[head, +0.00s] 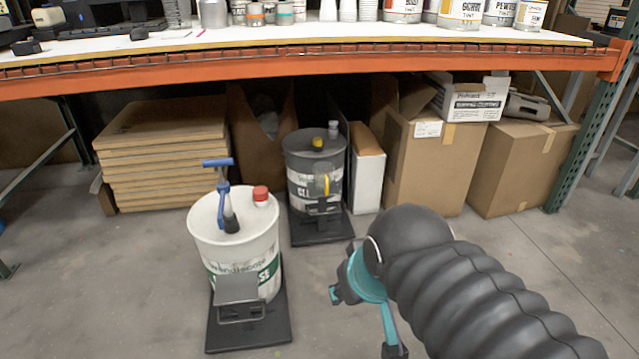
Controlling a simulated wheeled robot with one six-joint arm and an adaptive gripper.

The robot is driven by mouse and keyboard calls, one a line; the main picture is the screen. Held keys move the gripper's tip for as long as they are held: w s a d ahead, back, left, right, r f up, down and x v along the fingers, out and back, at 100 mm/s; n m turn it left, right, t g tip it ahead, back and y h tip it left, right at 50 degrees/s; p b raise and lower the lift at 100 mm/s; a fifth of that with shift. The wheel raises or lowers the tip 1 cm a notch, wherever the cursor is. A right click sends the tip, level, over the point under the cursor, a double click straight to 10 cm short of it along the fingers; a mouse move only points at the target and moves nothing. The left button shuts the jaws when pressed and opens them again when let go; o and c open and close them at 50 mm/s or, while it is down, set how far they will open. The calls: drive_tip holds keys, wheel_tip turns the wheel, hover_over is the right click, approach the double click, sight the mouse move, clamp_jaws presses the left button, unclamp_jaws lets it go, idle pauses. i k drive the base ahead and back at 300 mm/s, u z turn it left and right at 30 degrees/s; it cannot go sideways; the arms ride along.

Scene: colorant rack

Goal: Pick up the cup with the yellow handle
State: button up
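A yellow upright piece (326,184), which looks like a handle, shows at the front of the dark grey drum (300,165) under the bench. A greyish cup-like shape seems to be beside it, but it is too small to make out clearly. My gripper (367,318), with teal and black parts, is in the lower middle, nearer to me and to the right of the drums. Its fingers look spread apart, with nothing seen between them. It is well apart from the yellow piece.
A white drum (205,245) with a blue-handled pump and red cap stands at front left on a black base. Cardboard boxes (425,160) and stacked boards (150,165) sit under the orange bench edge (130,80). Paint cans (460,12) stand on top.

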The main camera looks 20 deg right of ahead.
sight(324, 180)
drive_tip(key=u, duration=0.05)
drive_tip(key=k, duration=0.6)
drive_tip(key=z, duration=0.75)
drive_tip(key=i, duration=0.95)
drive_tip(key=z, duration=0.45)
drive_tip(key=i, duration=1.05)
drive_tip(key=u, duration=0.7)
drive_tip(key=i, duration=0.45)
drive_tip(key=u, duration=0.3)
